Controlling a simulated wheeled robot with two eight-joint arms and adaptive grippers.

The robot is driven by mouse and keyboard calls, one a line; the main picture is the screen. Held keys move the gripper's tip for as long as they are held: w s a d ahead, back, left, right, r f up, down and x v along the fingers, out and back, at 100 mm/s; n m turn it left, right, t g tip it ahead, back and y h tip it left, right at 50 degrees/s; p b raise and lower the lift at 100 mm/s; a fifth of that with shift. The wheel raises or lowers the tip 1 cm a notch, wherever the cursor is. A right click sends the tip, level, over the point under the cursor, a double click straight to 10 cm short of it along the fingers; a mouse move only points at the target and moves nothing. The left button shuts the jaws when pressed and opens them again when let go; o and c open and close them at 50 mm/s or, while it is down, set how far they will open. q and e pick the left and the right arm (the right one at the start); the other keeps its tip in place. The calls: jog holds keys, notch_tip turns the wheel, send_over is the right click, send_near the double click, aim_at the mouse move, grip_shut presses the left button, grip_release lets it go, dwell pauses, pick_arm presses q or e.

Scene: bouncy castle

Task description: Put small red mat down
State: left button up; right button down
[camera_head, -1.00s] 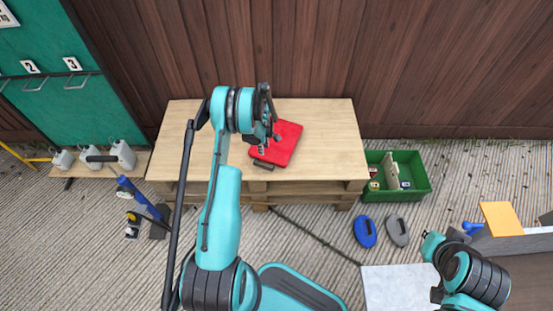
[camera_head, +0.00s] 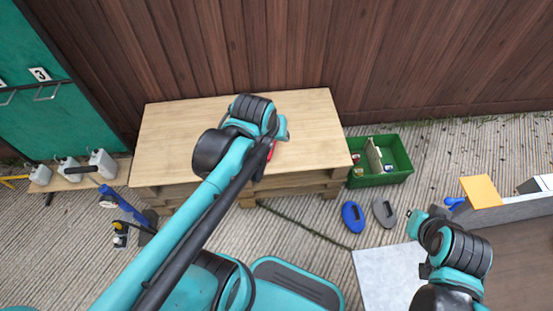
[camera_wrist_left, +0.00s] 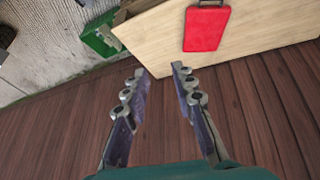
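The small red mat (camera_wrist_left: 207,28) lies flat on the pale wooden pallet table in the left wrist view, near the top of the picture. In the head view only a sliver of its red (camera_head: 271,150) shows; my left arm hides the rest. My left gripper (camera_wrist_left: 158,72) is open, with nothing between its fingers. In the left wrist view its fingertips are apart from the mat, beside the table edge, with brown planks behind them. In the head view the left fingers are hidden behind the arm.
The table top (camera_head: 175,135) is otherwise bare. A green crate (camera_head: 405,170) with small items stands right of it. Blue (camera_head: 353,217) and grey (camera_head: 384,212) oval pads lie on the ground. White canisters (camera_head: 102,163) stand at left. A plank wall (camera_head: 400,60) rises behind.

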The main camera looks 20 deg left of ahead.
pick_arm(q)
jog(key=s+d+m+t, duration=0.1)
jog(key=s+d+m, duration=0.2)
jog(key=s, duration=0.3)
jog(key=shift+s+f+m, duration=0.3)
jog(key=shift+s+f, duration=0.05)
jog(key=shift+f, duration=0.05)
dwell(0.8)
